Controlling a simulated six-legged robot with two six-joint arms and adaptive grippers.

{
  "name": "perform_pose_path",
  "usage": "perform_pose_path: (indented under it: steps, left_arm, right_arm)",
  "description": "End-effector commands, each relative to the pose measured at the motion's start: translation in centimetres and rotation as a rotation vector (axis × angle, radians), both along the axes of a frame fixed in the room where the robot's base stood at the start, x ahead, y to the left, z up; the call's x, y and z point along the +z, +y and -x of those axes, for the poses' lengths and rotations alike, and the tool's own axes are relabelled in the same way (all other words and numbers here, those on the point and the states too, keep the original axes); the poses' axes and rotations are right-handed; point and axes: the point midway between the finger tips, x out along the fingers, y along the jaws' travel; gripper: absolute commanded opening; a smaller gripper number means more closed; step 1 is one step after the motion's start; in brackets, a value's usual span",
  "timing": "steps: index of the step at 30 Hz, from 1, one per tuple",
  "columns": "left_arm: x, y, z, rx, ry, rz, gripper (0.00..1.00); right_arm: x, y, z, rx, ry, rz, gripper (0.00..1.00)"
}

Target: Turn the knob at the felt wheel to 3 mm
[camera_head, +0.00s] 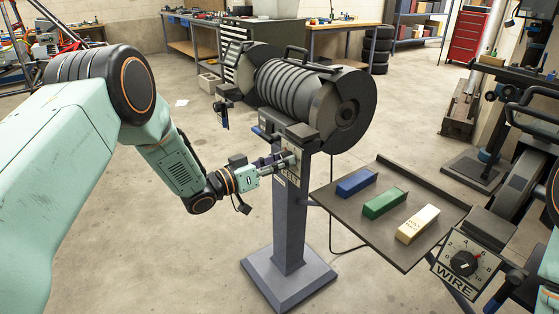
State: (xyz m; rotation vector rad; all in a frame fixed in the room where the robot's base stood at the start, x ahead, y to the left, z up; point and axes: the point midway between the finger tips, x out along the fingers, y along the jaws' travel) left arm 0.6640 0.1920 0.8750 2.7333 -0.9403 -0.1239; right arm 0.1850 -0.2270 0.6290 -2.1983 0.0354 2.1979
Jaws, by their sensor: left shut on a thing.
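The bench grinder with its dark wheels (350,103) stands on a grey pedestal (288,225) in the middle of the head view. A small pale plate lettered FELT (292,172) is on the upper front of the pedestal. My left gripper (284,162) reaches in from the left and is shut at this plate. The knob there is hidden behind the fingers, so its pointer and setting cannot be read. My right gripper is not in the view.
A dark tray (375,232) right of the pedestal holds blue (356,183), green (385,202) and cream (417,224) bars. A WIRE dial with a black knob (465,262) is at lower right. Floor left of the pedestal is clear.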

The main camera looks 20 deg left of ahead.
Motion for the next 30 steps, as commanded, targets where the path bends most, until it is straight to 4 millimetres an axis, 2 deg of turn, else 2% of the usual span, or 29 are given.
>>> perform_pose_path:
  steps: [1, 2, 9, 20, 23, 30]
  left_arm:
    - [0.1, 0.0, 0.0, -0.001, -0.002, 0.000, 0.03]
    - [0.1, 0.0, 0.0, -0.001, -0.002, 0.000, 0.37]
    - [0.0, 0.0, 0.0, 0.000, -0.001, 0.000, 0.57]
    - [0.0, 0.3, 0.2, 0.002, 0.000, 0.000, 0.57]
    - [0.0, 1.1, 1.1, 0.004, 0.001, 0.000, 0.57]
    - [0.1, 3.9, 4.7, 0.006, 0.001, 0.003, 0.57]
  right_arm:
    - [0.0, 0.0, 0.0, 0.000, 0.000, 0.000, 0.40]
    - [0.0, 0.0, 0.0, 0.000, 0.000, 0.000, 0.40]
    - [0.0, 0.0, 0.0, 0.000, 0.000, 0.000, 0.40]
    - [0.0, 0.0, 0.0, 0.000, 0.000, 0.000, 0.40]
    - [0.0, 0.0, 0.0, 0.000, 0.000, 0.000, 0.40]
    - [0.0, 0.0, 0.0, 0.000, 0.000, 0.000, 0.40]
